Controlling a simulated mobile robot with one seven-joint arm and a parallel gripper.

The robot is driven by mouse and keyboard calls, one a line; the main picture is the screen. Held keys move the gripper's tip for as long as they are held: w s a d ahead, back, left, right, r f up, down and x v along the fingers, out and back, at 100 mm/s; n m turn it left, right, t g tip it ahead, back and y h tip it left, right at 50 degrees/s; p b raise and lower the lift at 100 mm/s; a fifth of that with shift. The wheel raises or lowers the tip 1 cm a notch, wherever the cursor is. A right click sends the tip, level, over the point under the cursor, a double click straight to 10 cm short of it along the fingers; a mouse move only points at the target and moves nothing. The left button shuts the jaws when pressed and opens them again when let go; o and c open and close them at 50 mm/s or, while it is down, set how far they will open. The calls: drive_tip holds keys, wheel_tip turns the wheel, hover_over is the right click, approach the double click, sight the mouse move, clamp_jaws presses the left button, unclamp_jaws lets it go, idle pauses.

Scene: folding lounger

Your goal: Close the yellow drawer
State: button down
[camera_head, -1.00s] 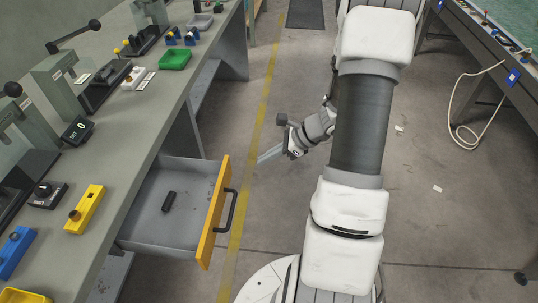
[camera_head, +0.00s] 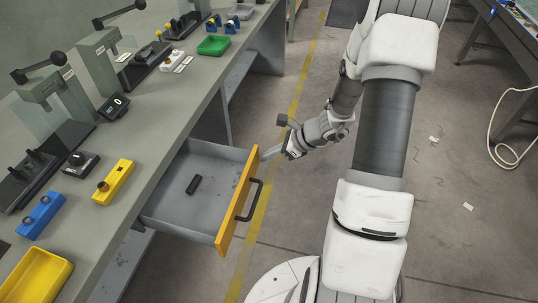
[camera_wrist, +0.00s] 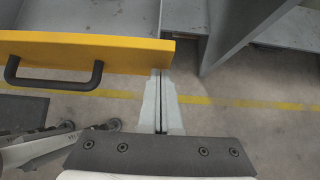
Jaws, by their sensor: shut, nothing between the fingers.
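The yellow drawer stands pulled out from the grey workbench, its yellow front (camera_head: 237,200) facing the aisle and a dark bar handle (camera_head: 252,200) on it. A small black object (camera_head: 194,185) lies inside the drawer. My gripper (camera_head: 268,153) is shut and empty, near the far end of the drawer front. In the wrist view my shut gripper fingers (camera_wrist: 161,85) point at the right end of the yellow front (camera_wrist: 130,52), with the handle (camera_wrist: 55,75) off to the left. I cannot tell whether the fingertips touch the drawer.
The grey workbench (camera_head: 185,100) carries presses, a green tray (camera_head: 214,45), a yellow block (camera_head: 113,182) and a yellow bin (camera_head: 38,278). Another table with a white cable (camera_head: 500,130) stands at the right.

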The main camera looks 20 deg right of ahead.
sight(200, 141)
drive_tip(key=w+a, duration=0.4)
drive_tip(key=a, duration=0.1)
drive_tip(key=w+a+b, duration=0.1)
drive_tip(key=w+a, duration=0.3)
drive_tip(key=a, duration=0.2)
drive_tip(key=w+a, duration=0.4)
drive_tip(key=a, duration=0.2)
drive_tip(key=shift+w+a+b, duration=0.15)
drive_tip(key=shift+w+b, duration=0.15)
drive_tip(key=shift+s+d, duration=0.1)
drive_tip(key=shift+d, duration=0.1)
